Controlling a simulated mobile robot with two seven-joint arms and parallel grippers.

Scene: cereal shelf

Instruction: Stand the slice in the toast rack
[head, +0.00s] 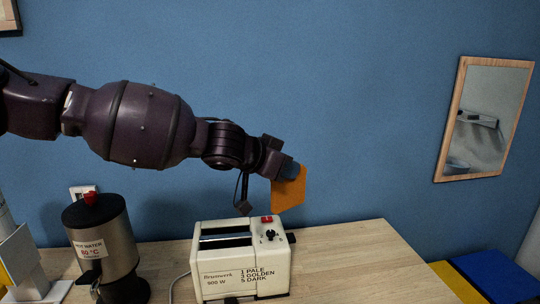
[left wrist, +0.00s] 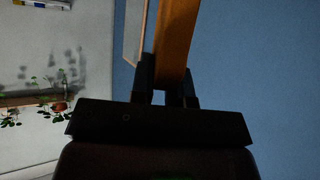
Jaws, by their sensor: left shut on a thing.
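An orange-brown slice (head: 289,190) is held in my left gripper (head: 284,172) in the head view. It hangs tilted in the air above and a little right of the toaster. In the left wrist view the slice (left wrist: 174,45) stands between the two dark fingers of the left gripper (left wrist: 167,85), which are shut on it. The cream toaster (head: 240,262) stands on the wooden table, with its slots facing up and a red button and a black dial on top. No toast rack can be made out in either view. My right gripper is not in view.
A hot water urn (head: 104,240) stands left of the toaster. A whitish stand-like object (head: 22,262) is at the far left. The wooden table (head: 350,265) is clear right of the toaster. Blue and yellow boxes (head: 490,272) sit beyond its right edge. A mirror (head: 484,118) hangs on the wall.

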